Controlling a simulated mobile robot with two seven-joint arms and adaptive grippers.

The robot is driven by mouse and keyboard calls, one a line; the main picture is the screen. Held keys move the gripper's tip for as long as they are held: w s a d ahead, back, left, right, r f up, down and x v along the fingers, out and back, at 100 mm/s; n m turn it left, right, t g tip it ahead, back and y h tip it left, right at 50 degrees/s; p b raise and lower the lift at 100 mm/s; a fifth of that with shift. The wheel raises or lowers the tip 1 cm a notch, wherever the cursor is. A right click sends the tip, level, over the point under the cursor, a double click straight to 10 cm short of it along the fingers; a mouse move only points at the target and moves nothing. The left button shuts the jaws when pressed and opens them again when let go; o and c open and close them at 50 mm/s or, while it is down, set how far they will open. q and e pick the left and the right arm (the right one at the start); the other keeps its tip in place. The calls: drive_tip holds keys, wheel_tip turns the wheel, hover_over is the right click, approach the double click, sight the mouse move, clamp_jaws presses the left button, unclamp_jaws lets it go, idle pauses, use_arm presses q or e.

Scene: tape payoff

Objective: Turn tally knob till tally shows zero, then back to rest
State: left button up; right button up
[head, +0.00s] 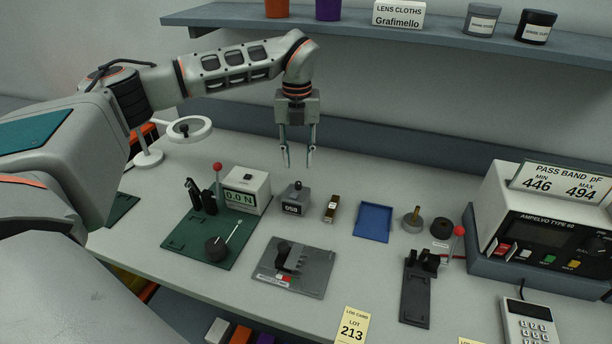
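The tally (292,208) is a small dark grey box on the bench, with a white-on-dark readout that seems to read 058. A small dark knob (298,186) shows at its top. My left gripper (298,165) points straight down above the tally, its two thin fingers apart with nothing between them. The fingertips look clear of the knob, a little above it. My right gripper is not in view.
A force gauge (246,190) on a green plate with a red-knobbed lever stands left of the tally. A brown-and-white small part (331,208) and a blue tray (374,222) lie to the right. A grey fixture (292,268) lies in front. A shelf (400,30) runs behind.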

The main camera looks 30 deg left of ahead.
sight(298, 182)
use_arm(q)
wheel_tip(298, 182, down, 7)
drive_tip(key=shift+f+p, duration=0.2)
drive_tip(key=shift+p, duration=0.15)
clamp_jaws()
